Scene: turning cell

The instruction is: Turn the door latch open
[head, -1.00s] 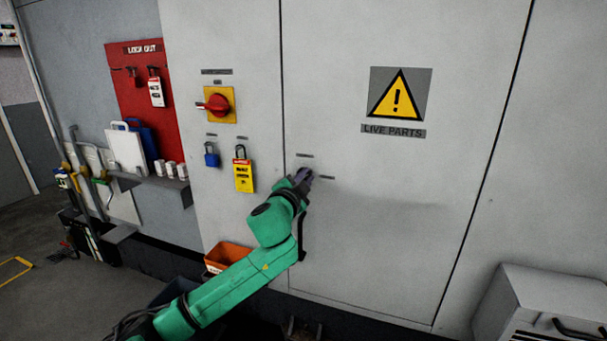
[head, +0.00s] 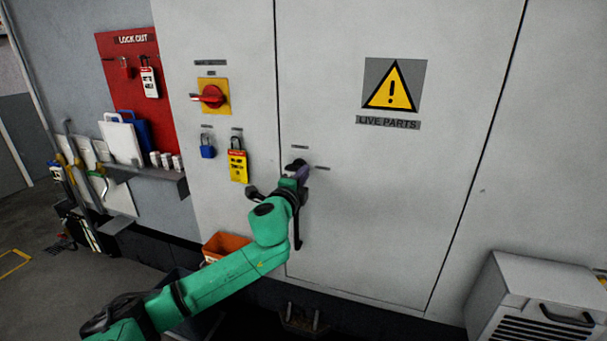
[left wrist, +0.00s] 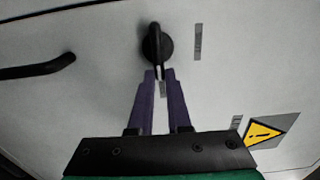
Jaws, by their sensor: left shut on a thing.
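The door latch (left wrist: 155,42) is a black round knob with a narrow grip, on the pale grey cabinet door (head: 400,220). In the head view the dark latch (head: 292,166) shows only partly, behind my left gripper (head: 301,173). In the left wrist view the purple fingers of my left gripper (left wrist: 160,75) are closed around the end of the latch's grip. The grip points towards the small label nearest the fingers, which is the right-hand one in the head view. My right gripper is in neither view.
A black door handle (left wrist: 38,68) stands out from the door below the latch, close to my arm. A red rotary switch (head: 211,96), a blue padlock (head: 207,150) and a yellow tagged padlock (head: 237,164) are to the left. A grey unit (head: 540,300) stands at lower right.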

